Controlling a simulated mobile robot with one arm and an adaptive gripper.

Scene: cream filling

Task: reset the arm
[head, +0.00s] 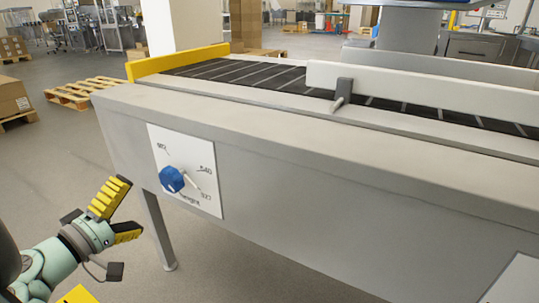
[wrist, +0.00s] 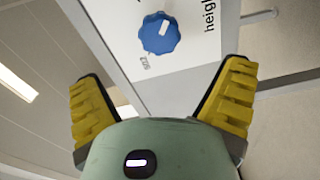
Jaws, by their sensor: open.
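My gripper (head: 122,212) is at the lower left of the head view, with its yellow ribbed fingers spread apart and nothing between them. In the wrist view my gripper (wrist: 165,95) also shows open and empty. The blue knob (head: 172,179) on the white height panel (head: 205,160) is just right of the fingers in the head view, apart from them. In the wrist view the blue knob (wrist: 159,33) lies beyond the fingertips, near the top middle. The panel's lettering is only partly readable.
The grey conveyor frame (head: 300,180) fills the middle and right, with a dark belt (head: 240,72) and a yellow end guard (head: 180,62) on top. A conveyor leg (head: 158,230) stands close to my gripper. Pallets (head: 85,92) and cartons (head: 10,97) are at the far left.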

